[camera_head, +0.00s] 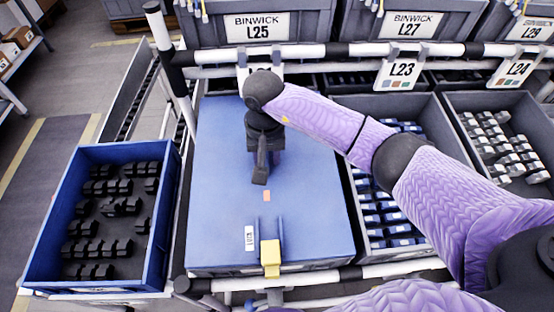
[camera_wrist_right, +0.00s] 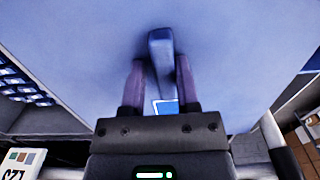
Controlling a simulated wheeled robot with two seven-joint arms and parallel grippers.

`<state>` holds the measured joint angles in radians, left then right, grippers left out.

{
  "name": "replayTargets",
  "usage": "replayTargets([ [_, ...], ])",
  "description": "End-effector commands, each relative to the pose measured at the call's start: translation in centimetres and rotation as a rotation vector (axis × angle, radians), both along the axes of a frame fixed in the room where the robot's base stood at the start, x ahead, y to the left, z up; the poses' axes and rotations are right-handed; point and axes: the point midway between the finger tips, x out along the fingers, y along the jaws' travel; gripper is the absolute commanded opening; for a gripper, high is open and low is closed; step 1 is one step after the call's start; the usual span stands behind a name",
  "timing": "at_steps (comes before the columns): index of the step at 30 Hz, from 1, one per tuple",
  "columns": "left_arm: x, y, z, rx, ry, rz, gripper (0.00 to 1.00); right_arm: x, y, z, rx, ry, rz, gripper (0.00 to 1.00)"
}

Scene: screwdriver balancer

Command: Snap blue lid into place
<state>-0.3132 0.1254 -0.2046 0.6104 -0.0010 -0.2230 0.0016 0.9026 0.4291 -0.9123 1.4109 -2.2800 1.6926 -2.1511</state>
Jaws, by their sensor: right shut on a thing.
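A small light blue patch (camera_wrist_right: 165,106) shows between the fingers. On the surface, a yellow block (camera_head: 270,257) sits at the front edge between two thin blue rails. My left gripper is not in view.
A blue bin (camera_head: 40,245) with several black parts stands at the left. At the right are a bin of blue and white parts under the L23 label (camera_head: 400,70) and a bin of grey parts (camera_head: 505,145). Rails cross behind the surface.

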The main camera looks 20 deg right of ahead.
Motion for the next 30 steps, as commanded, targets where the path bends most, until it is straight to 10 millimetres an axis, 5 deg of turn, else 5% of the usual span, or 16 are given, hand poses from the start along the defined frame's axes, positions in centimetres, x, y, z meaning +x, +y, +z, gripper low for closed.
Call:
replayTargets([
  [15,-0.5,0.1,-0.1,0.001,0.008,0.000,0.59,-0.6,0.2,-0.8,0.002,0.021,0.008,0.00],
  [30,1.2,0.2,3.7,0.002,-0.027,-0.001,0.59,-0.3,0.1,5.4,-0.001,0.010,0.005,0.00],
])
